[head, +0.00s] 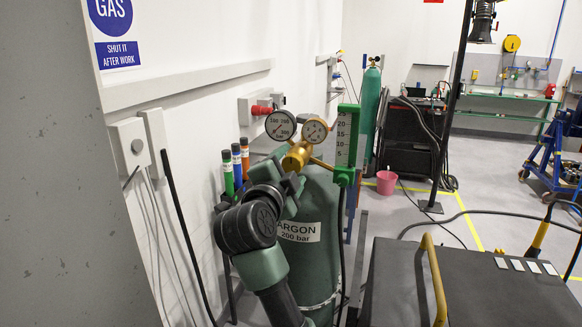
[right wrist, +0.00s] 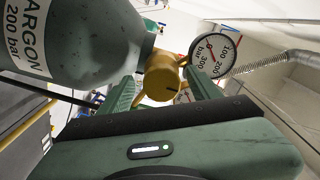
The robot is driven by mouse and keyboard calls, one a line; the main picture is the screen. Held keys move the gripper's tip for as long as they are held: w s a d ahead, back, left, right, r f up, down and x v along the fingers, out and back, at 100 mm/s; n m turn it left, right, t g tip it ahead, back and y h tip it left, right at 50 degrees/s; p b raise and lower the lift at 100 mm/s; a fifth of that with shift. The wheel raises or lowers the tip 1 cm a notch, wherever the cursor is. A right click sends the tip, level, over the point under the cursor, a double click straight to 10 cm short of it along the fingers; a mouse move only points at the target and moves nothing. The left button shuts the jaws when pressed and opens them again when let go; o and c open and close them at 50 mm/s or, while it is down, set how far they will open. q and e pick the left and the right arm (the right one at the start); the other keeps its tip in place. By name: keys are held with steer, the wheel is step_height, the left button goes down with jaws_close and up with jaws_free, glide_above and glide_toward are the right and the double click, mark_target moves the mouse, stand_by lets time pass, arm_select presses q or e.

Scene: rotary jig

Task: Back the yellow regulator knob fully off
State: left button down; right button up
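The yellow regulator knob (head: 293,161) faces outward on the brass regulator, below two round gauges (head: 280,125), at the top of the green argon cylinder (head: 312,255). In the right wrist view the knob (right wrist: 160,84) shows its round face with a short dark mark near its right edge. My right gripper (head: 283,190) is just below the knob in the head view. In the right wrist view its two green fingers (right wrist: 163,88) stand apart, one on each side of the knob, with narrow gaps appearing between. Whether either finger touches is unclear. My left gripper is out of view.
A green flowmeter (head: 345,140) stands right of the gauges. Several coloured tubes (head: 236,165) and a wall rail are close on the left. A black-topped cart (head: 490,290) with a yellow handle is at front right. Open floor lies beyond, with a pink bucket (head: 386,182).

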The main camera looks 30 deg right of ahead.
steer(key=shift+r, duration=0.1)
steer(key=b+v, duration=0.3)
steer(key=v, duration=0.5)
stand_by(0.4)
